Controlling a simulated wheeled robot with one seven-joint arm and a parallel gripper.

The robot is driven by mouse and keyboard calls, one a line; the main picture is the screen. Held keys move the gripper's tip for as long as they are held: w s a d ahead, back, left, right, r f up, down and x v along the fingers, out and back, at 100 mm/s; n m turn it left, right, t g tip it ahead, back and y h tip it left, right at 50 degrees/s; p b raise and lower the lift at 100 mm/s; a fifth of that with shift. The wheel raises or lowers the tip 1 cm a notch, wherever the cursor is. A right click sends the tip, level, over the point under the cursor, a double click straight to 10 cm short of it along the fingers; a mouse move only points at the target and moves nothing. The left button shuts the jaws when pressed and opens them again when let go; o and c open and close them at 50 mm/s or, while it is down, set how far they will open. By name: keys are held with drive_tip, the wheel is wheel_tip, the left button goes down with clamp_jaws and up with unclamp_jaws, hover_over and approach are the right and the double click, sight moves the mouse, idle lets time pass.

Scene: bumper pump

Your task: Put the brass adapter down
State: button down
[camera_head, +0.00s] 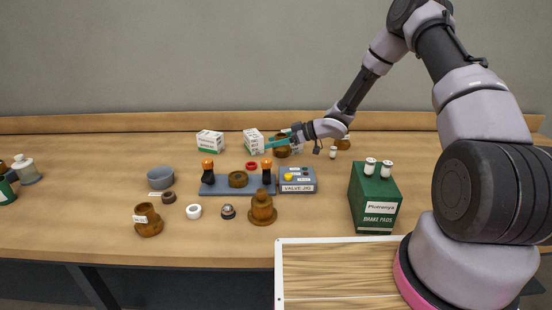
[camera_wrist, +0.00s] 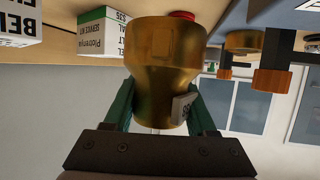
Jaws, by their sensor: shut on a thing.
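The brass adapter (camera_wrist: 165,60) is a wide-bodied brass piece that narrows toward my gripper, with a small pale tag on its side. My gripper (camera_wrist: 160,110) is shut on it, with the green fingers on either side. In the head view my gripper (camera_head: 283,143) reaches in from the right at the back of the bench, and the adapter (camera_head: 282,152) shows partly behind the fingers. I cannot tell whether its far end touches the bench.
A green brake pads box (camera_head: 374,200) stands right. Other brass-coloured parts (camera_head: 262,210) (camera_head: 148,222) sit in front.

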sight(274, 155)
drive_tip(key=shift+f, duration=2.6)
drive_tip(key=shift+f, duration=0.15)
drive_tip(key=shift+c, duration=1)
unclamp_jaws()
